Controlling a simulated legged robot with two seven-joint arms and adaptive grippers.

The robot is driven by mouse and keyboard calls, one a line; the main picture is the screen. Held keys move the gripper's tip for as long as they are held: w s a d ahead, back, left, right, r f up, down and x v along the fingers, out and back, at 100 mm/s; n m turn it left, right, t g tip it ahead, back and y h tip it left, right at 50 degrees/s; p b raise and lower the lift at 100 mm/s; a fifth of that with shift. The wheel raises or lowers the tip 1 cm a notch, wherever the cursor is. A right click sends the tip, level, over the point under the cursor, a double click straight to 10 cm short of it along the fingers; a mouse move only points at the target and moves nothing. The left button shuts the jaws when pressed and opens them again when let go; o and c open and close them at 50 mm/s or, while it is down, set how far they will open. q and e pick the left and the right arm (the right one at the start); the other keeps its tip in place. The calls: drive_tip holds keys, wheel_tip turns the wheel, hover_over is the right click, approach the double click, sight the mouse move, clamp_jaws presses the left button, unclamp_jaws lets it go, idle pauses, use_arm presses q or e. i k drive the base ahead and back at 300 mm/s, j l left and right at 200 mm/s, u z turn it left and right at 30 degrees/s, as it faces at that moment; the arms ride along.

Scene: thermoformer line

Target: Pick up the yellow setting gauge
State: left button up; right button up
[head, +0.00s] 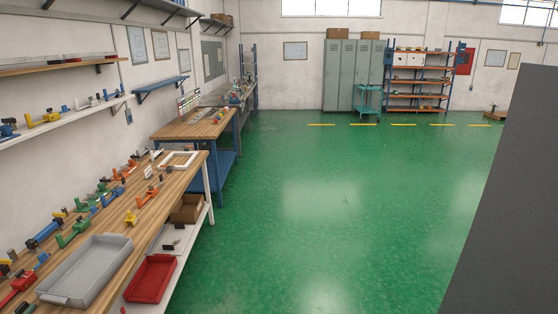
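Neither of my grippers shows in the head view. Several small coloured devices stand along the wooden bench (143,222) on the left. Among them is a yellow-orange piece (130,218) near the bench's front edge. A yellow device (45,119) sits on the white wall shelf (75,116) above. I cannot tell which yellow piece is the setting gauge. None of them is held.
A grey tray (88,270) lies on the bench's near end. A red bin (150,278) and a cardboard box (188,209) are on the lower shelf. A large dark grey surface (510,210) blocks the right side. The green floor (330,210) between is clear.

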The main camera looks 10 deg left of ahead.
sight(130, 218)
drive_tip(key=i+u, duration=0.2)
drive_tip(key=i, duration=0.5)
drive_tip(key=i+u, duration=0.15)
drive_tip(key=i, duration=0.55)
drive_tip(key=i+l+u, duration=0.2)
drive_tip(key=i, duration=0.5)
drive_tip(key=j, duration=0.1)
